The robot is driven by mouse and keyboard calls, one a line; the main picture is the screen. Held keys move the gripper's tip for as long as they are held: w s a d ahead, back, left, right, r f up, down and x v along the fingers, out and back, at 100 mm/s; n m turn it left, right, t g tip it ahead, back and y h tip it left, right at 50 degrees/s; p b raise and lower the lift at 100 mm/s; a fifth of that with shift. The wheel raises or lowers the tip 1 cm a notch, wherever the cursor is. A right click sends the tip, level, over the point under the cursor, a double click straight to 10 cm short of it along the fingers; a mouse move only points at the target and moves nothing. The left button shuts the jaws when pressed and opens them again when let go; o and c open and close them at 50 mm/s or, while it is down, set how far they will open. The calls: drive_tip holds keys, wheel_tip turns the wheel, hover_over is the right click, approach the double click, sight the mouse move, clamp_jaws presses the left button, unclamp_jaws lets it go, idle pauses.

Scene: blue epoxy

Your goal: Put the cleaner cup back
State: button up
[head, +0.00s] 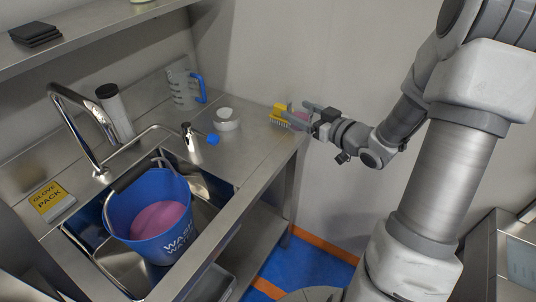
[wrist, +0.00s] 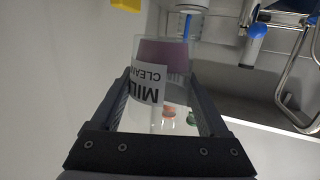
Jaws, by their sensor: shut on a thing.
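The cleaner cup (wrist: 165,55) is clear, holds pink liquid and carries a white label that reads upside down in the wrist view. My gripper (wrist: 160,80) is shut on it, with one dark finger on each side. In the head view my gripper (head: 306,111) is at the right end of the steel counter, and only a pink bit of the cup (head: 301,118) shows behind the fingers. I cannot tell whether the cup touches the counter.
A yellow brush (head: 280,113) lies close to my gripper's left. The counter (head: 246,146) also bears a white round container (head: 227,119), a pump bottle (head: 190,140) and a blue-handled jug (head: 184,88). A blue bucket (head: 125,212) stands in the sink. The wall is behind.

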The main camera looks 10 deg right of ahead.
drive_tip(key=shift+d+r+m+h, duration=0.15)
drive_tip(key=shift+d+m+h, duration=0.15)
drive_tip(key=shift+d, duration=0.35)
drive_tip(key=w+a+f, duration=0.1)
drive_tip(key=a+f, duration=0.1)
drive_tip(key=a, duration=0.1)
drive_tip(key=w+a+f+b, duration=0.1)
drive_tip(key=w+a+f, duration=0.1)
drive_tip(key=a, duration=0.1)
drive_tip(key=w+a+f+b, duration=0.1)
drive_tip(key=a+f, duration=0.1)
drive_tip(key=a, duration=0.2)
drive_tip(key=shift+w+a+f, duration=0.1)
drive_tip(key=shift+w+f, duration=0.25)
drive_tip(key=shift+f, duration=0.05)
drive_tip(key=shift+a+f+b, duration=0.1)
drive_tip(key=shift+f+b, duration=0.25)
drive_tip(key=shift+f, duration=1.65)
drive_tip(key=shift+f, duration=0.15)
drive_tip(key=o, duration=1.4)
drive_tip(key=shift+o, duration=0.2)
drive_tip(key=shift+s+r, duration=0.15)
drive_tip(key=shift+r, duration=0.05)
drive_tip(key=v, duration=1.1)
drive_tip(key=shift+s+d, duration=0.2)
drive_tip(key=shift+s, duration=0.15)
